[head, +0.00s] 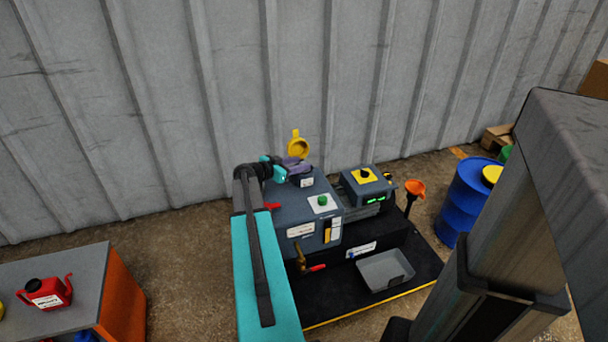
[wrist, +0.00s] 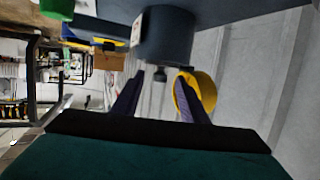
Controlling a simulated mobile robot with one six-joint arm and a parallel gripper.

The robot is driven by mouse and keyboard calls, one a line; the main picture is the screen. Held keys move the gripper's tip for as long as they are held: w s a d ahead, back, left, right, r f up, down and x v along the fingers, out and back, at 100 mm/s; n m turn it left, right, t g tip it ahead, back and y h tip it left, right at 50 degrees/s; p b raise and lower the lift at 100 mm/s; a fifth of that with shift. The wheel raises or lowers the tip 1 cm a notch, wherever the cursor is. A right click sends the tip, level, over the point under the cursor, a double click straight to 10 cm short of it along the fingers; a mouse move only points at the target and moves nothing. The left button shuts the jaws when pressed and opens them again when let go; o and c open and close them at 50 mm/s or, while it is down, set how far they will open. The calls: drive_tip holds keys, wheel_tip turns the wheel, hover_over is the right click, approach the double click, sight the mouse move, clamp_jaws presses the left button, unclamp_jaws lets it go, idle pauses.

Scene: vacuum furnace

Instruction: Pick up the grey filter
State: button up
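My gripper (head: 297,166) is over the upper left of the dark blue-grey machine (head: 318,214). In the wrist view its two purple fingers (wrist: 158,80) stand apart, open, with nothing clearly held between them. A dark blue-grey cylinder (wrist: 165,38) lies ahead of the fingertips, with a small dark knob (wrist: 160,74) between them in the picture. I cannot tell if this cylinder is the grey filter or part of the machine. No other thing is clearly recognisable as the grey filter. A yellow cap (head: 298,147) stands behind my gripper; it shows beside the right finger in the wrist view (wrist: 207,95).
A grey tray (head: 385,284) lies on the black base at the machine's front. A red can (head: 46,293) is on the left table (head: 75,265). The corrugated wall is close behind.

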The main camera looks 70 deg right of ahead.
drive_tip(key=shift+x, duration=1.3)
drive_tip(key=shift+c, duration=0.2)
clamp_jaws()
